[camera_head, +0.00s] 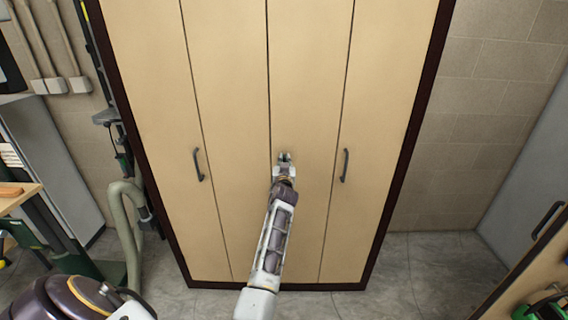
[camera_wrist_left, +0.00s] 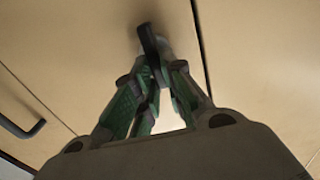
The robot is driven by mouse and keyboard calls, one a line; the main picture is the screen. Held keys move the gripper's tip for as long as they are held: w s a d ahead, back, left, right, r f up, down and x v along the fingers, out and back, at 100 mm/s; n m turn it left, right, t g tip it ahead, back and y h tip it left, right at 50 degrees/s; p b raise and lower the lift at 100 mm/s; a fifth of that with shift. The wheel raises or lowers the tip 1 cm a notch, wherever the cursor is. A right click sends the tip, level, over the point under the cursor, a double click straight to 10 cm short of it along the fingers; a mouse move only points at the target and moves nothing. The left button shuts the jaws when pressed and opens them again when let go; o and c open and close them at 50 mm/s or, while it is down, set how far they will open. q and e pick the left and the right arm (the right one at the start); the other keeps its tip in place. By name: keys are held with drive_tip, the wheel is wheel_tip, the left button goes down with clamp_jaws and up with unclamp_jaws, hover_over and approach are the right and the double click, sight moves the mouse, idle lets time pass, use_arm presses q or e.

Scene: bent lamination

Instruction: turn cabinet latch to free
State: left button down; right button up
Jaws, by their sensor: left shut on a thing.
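The tall cabinet (camera_head: 230,80) has light wood panels and a dark frame; its doors look closed. My left gripper (camera_head: 284,163) is at the middle of the cabinet front, beside a vertical seam. In the left wrist view, the green-padded fingers (camera_wrist_left: 150,90) are shut on the dark latch (camera_wrist_left: 150,40), which stands out from the door on a pale round mount. The latch's lower part is hidden between the fingers. In the head view the gripper covers most of the latch. My right gripper does not show.
Dark bar handles flank the latch, one on the left (camera_head: 198,164) and one on the right (camera_head: 345,165). A ribbed hose (camera_head: 128,225) stands left of the cabinet. A wooden bench (camera_head: 15,195) is at far left. Grey floor (camera_head: 425,265) is clear at right.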

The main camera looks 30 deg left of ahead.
use_arm(q)
drive_tip(key=m, duration=0.6)
drive_tip(key=d+f+m+p, duration=0.1)
drive_tip(key=m, duration=0.4)
drive_tip(key=w+f+m+p, duration=0.1)
drive_tip(key=m, duration=0.5)
drive_tip(key=shift+d+f+m, duration=0.1)
drive_tip(key=shift+d+m, duration=0.2)
drive_tip(key=shift+d, duration=0.05)
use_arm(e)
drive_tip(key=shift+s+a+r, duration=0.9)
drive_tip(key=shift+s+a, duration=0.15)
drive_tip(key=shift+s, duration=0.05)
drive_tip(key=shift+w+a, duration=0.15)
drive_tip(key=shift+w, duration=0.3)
use_arm(q)
drive_tip(key=c, duration=1.5)
unclamp_jaws()
